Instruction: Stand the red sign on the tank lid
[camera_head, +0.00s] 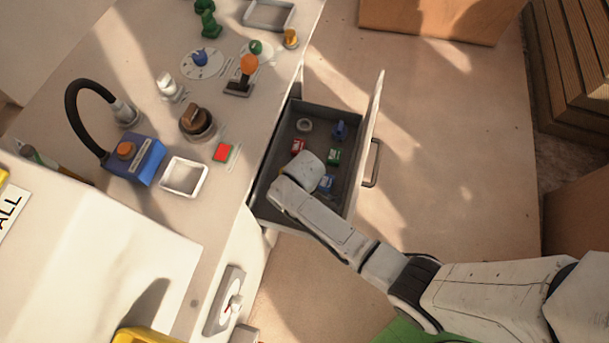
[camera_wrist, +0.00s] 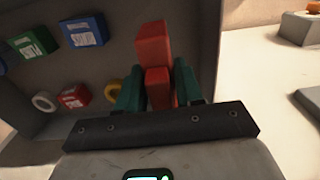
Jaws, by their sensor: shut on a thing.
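In the wrist view, my gripper (camera_wrist: 158,85) is shut on a red upright block-like piece (camera_wrist: 153,45), which I take to be the red sign. It stands up between the two green fingers, and its lower part is partly hidden by them. In the head view, my gripper's end is over the open grey drawer (camera_head: 272,165), and my wrist hides the fingers and the red piece. I cannot tell which thing is the tank lid.
The drawer holds a green box (camera_wrist: 33,38), a blue box (camera_wrist: 83,30), a red box (camera_wrist: 75,97) and a white ring (camera_wrist: 45,101). On the worktop are an orange-topped lever (camera_head: 248,66), a dark knob (camera_head: 197,122), a white square frame (camera_head: 184,177) and a blue hosed box (camera_head: 140,160).

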